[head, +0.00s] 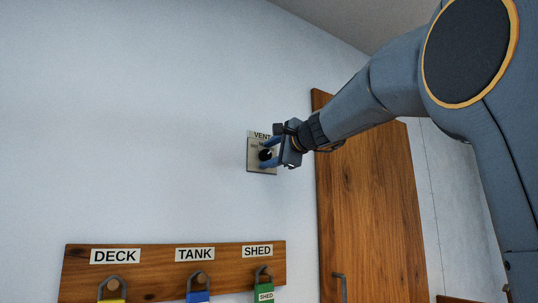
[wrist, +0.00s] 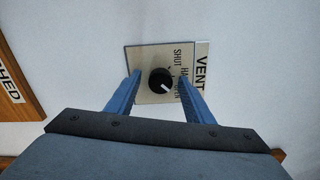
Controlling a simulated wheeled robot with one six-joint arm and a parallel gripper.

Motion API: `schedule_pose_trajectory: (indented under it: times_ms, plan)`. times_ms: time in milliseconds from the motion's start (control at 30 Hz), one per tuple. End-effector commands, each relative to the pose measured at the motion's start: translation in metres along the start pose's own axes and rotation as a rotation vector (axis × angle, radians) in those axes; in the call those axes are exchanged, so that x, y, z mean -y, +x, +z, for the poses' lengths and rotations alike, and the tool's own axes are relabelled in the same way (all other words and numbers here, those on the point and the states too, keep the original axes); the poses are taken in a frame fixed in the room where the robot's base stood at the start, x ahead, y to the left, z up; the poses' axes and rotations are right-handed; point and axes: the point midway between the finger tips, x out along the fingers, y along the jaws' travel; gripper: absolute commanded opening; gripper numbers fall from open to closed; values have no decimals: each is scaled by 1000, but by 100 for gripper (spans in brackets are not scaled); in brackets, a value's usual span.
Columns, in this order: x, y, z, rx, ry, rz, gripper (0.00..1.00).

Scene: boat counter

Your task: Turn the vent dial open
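The vent dial is a round black knob (wrist: 160,80) on a pale square plate (wrist: 147,56) fixed to the wall. In the wrist view the plate lettering runs sideways: SHUT is upper right of the knob, and HALF and OPEN are partly hidden by the right finger. A white mark shows on the knob's lower right in that view, towards the OPEN side. My gripper (wrist: 159,77) is open, with one blue finger on each side of the knob. Gaps show on both sides; contact is unclear. The head view shows my gripper (head: 268,155) at the plate (head: 263,170).
A VENT label (wrist: 201,68) is beside the plate. Below, a wooden board (head: 150,273) carries DECK, TANK and SHED labels with yellow, blue and green padlocks (head: 264,292). A wooden door (head: 365,210) stands to the right. The wall left of the plate is bare.

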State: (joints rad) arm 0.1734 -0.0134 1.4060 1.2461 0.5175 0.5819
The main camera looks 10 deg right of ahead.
Motion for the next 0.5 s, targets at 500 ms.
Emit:
schedule_pose_trajectory:
  times_ms: [500]
  plan:
    - [0, -40, -1, -3, -2, -4, 48]
